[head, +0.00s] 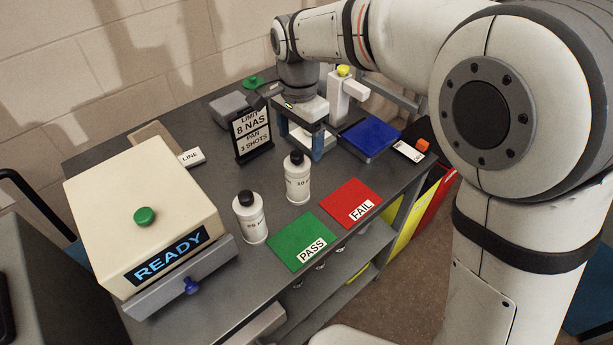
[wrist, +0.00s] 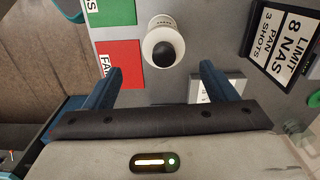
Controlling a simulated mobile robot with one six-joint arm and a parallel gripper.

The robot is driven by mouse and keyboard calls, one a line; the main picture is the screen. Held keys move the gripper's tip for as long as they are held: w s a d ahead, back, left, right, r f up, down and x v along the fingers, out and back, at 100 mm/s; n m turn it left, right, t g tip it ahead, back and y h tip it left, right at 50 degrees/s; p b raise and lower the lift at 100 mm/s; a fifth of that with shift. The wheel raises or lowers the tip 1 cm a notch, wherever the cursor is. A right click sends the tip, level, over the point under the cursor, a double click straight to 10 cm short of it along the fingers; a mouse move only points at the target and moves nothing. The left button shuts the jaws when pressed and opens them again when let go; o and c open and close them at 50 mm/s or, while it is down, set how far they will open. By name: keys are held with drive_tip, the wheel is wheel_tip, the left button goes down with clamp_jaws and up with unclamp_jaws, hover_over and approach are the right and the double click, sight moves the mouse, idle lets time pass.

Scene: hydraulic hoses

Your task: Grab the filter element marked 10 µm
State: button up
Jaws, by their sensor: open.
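Two white bottle-like elements with black caps stand upright on the grey table. The right one in the head view (head: 297,184) has a label that starts with 10; the rest is too small to read. The left one (head: 250,222) has a blurred label that looks like 25. My gripper (head: 301,148) is open and empty, just behind the element marked 10 in the head view. In the wrist view a capped element (wrist: 160,45) stands just beyond the two fingertips (wrist: 161,70), centred between them and apart from both. Its label is not readable there.
A green PASS mat (head: 302,240) and a red FAIL mat (head: 349,203) lie in front. A LIMIT 8 NAS sign (head: 252,133) stands behind left. A READY box (head: 145,215) fills the left side. A blue pad (head: 369,137) lies right of my gripper.

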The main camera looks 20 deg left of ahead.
sight(296, 154)
drive_tip(key=f, duration=0.2)
drive_tip(key=f+p, duration=0.1)
drive_tip(key=f, duration=0.4)
drive_tip(key=shift+s+a+f, duration=0.2)
drive_tip(key=shift+a+f, duration=0.15)
drive_tip(key=shift+c, duration=0.5)
drive_tip(key=c, duration=1.4)
